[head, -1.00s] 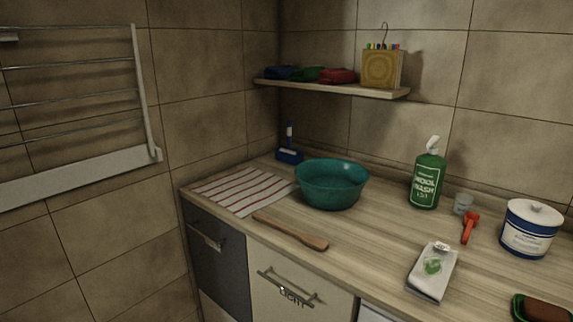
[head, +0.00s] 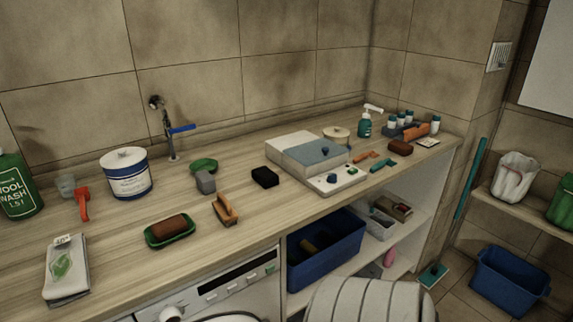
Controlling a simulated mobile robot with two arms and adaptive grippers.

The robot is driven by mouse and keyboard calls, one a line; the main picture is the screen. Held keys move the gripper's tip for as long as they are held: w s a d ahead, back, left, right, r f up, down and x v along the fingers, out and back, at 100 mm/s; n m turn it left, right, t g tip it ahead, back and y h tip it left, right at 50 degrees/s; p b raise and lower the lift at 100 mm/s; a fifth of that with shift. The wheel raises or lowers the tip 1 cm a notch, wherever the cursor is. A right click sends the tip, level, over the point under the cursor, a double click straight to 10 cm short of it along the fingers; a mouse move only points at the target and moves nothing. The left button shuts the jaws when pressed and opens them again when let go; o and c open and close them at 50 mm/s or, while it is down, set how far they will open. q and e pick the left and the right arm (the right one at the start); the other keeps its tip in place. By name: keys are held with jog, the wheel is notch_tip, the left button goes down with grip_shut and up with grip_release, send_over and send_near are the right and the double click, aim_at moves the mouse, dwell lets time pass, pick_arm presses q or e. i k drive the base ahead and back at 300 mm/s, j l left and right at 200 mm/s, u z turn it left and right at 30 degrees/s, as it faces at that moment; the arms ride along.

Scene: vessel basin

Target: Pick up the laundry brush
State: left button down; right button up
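A small wooden brush with a raised handle (head: 226,209), which looks like the laundry brush, lies on the wooden counter (head: 110,265) near its front edge. It lies to the right of a green dish (head: 184,237) holding a reddish-brown block (head: 169,227). Its underside is hard to make out. Neither of my grippers shows in the head view.
A grey block (head: 205,182) and a black block (head: 265,177) lie behind the brush. A white and blue tub (head: 126,174) stands at the back left. Below are a washing machine (head: 225,290) and a blue bin (head: 325,250).

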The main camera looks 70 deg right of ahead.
aim_at(223, 209)
jog(key=z, duration=1.65)
